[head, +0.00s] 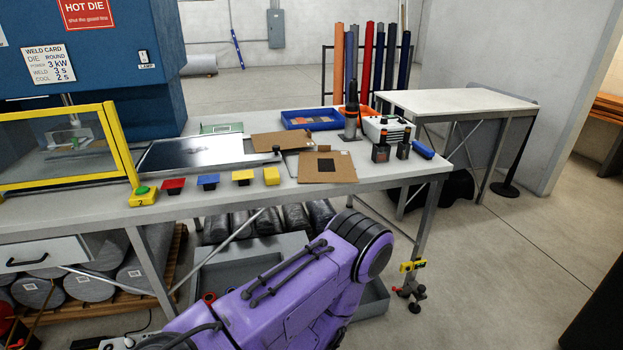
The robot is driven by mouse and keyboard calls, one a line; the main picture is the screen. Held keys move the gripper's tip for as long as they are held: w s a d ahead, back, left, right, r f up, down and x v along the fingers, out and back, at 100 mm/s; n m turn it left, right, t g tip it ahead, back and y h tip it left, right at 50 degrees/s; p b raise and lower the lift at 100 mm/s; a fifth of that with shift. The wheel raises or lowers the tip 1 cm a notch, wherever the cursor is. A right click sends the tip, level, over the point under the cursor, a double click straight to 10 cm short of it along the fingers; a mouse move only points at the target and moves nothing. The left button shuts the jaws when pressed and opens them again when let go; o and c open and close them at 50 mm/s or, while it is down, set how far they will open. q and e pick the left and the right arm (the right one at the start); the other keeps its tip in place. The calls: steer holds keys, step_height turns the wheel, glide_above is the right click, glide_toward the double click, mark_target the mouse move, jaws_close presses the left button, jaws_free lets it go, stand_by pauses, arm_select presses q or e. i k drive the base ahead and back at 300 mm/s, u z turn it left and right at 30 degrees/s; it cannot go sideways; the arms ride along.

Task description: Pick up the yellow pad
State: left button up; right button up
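A small yellow pad (243,177) sits near the front edge of the workbench (390,176), in a row with a red pad (172,185) and a blue pad (207,181) to its left. A thicker yellow-orange block (271,176) stands just to its right. The yellow pad looks free, with nothing touching it from above. A purple arm of mine reaches in from the bottom, below and in front of the bench. Neither gripper shows in the head view, so their fingers cannot be seen.
A yellow-framed guard (118,145) and a green button box (143,195) stand left of the pads. A metal plate (190,152) lies behind them. Cardboard pieces (327,168), dark bottles and a blue tray (311,119) occupy the right side. A grey bin (372,301) sits beneath the bench.

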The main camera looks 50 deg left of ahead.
mark_target(271, 175)
steer(key=i, duration=0.9)
steer(key=u, duration=0.45)
steer(key=i, duration=0.8)
steer(key=u, duration=0.65)
